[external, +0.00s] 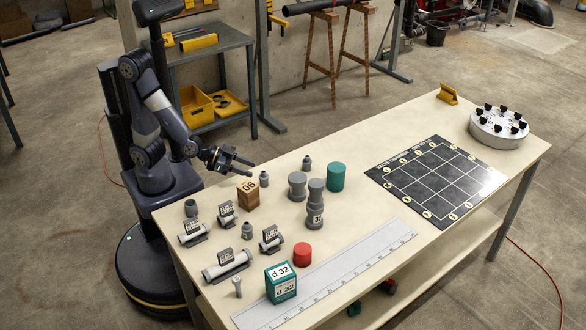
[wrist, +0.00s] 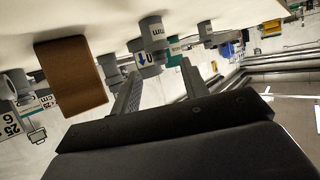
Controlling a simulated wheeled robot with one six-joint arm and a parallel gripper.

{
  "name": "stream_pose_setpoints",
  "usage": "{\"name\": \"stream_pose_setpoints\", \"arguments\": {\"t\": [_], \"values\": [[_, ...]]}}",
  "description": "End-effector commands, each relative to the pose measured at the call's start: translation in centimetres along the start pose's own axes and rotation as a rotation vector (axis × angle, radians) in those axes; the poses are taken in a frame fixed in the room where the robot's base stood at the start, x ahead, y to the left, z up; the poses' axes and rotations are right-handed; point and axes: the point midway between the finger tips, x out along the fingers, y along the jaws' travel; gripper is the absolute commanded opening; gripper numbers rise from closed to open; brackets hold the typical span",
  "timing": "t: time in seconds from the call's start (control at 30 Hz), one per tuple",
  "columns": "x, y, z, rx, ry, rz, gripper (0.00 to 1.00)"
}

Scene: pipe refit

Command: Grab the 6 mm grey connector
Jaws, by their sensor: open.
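My gripper (external: 248,170) is open and empty above the table's left back part, beside a wooden block (external: 248,192) marked 06. A small grey connector (external: 264,178) stands right by the fingertips. Several other grey connectors stand on the table, including a taller one (external: 316,190), a wide one (external: 297,185) and small ones at the back (external: 307,164) and front (external: 247,230). I cannot read which is 6 mm. In the wrist view, the picture is upside down; the open fingers (wrist: 158,80) show, with a grey connector (wrist: 152,35) seen beyond the gap between them.
Grey pipes with label cards (external: 226,264) lie at the left front. A teal cylinder (external: 336,177), red cylinder (external: 303,254) and teal d 32 box (external: 281,283) stand nearby. A ruler (external: 350,262) lies in front. A black grid board (external: 425,183) and round holder (external: 499,128) are at the right.

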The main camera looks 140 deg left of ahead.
Motion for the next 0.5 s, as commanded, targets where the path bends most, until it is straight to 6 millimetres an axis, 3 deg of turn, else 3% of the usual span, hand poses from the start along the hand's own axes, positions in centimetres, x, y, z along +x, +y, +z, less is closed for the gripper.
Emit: {"name": "stream_pose_setpoints", "arguments": {"t": [0.1,0.37,0.5], "values": [[1.8,-0.1,0.2,0.0,-0.002,-0.002,0.43],[3.4,0.0,0.0,0.0,-0.002,-0.001,0.43],[5.2,0.0,0.0,-0.001,-0.003,-0.002,0.43]]}}
